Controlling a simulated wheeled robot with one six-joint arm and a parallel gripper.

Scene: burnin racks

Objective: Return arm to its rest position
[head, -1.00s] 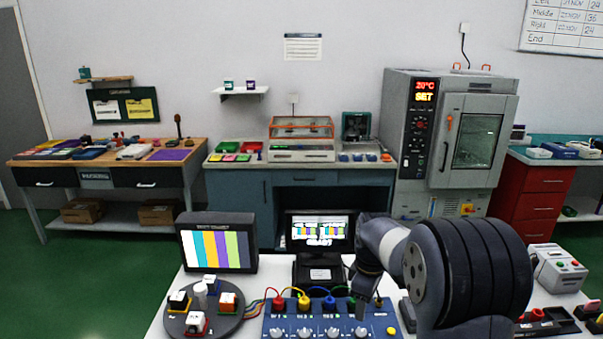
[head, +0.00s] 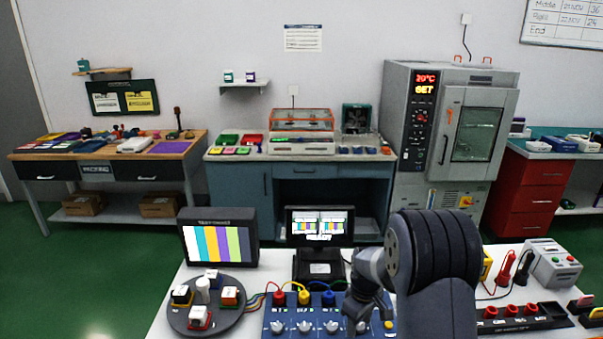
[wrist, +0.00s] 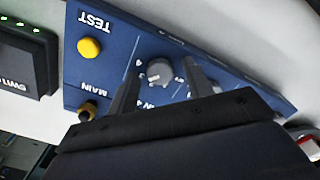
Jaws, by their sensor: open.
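Whether the fingers touch the panel I cannot tell. In the head view my arm comes in from the lower right and my gripper (head: 358,318) is over the right part of the blue panel (head: 290,327). My arm hides part of that panel.
A round tray (head: 212,318) with several small blocks stands left of the panel. A colour-bar monitor (head: 218,241) and a small screen (head: 319,228) stand behind. A grey box with buttons (head: 553,266) and a black tray (head: 520,322) are on the right.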

